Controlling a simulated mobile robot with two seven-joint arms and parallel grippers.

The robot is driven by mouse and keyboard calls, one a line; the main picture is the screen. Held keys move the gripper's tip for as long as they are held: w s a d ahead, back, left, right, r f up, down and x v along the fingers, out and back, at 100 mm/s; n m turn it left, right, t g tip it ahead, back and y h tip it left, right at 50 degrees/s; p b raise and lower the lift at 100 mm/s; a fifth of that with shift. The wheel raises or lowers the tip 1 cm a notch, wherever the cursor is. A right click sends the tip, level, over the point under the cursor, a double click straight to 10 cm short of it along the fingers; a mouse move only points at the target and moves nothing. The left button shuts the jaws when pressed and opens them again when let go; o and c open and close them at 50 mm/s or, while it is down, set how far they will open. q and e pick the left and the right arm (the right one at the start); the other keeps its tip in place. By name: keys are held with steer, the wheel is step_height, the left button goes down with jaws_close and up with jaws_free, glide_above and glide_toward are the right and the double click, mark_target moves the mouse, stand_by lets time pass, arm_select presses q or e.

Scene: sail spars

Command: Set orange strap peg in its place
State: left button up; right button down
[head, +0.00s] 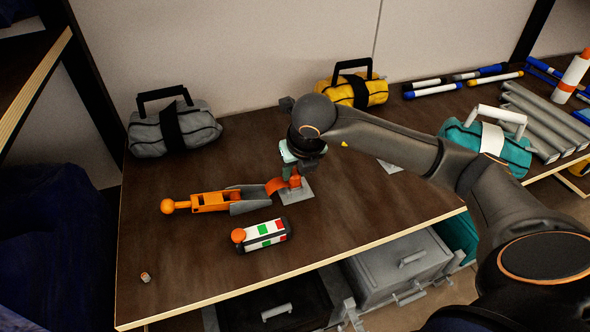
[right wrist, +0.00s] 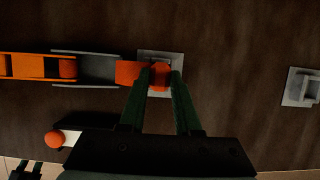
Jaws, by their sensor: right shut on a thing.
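My right gripper (right wrist: 161,74) reaches down over the table and is shut on a small orange peg (right wrist: 160,82). It also shows in the head view (head: 295,172). The peg stands at a square grey base plate (head: 303,194), which shows under the fingertips in the right wrist view (right wrist: 148,92). Whether the peg is seated in the plate is hidden by the fingers. An orange strap (head: 275,186) touches the peg on its left side and runs to a grey and orange long piece (head: 211,201) lying on the table. My left gripper is not in the head view.
A white, red and green cylinder with an orange knob (head: 264,235) lies in front. A second grey plate (right wrist: 301,88) is to the right. Grey (head: 175,128), yellow (head: 378,90) and teal (head: 505,148) bags stand behind and right. The table's front left is mostly clear.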

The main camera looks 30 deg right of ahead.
mark_target(295, 174)
steer(key=shift+r, duration=0.1)
steer(key=shift+r+p, duration=1.15)
steer(key=shift+r, duration=0.8)
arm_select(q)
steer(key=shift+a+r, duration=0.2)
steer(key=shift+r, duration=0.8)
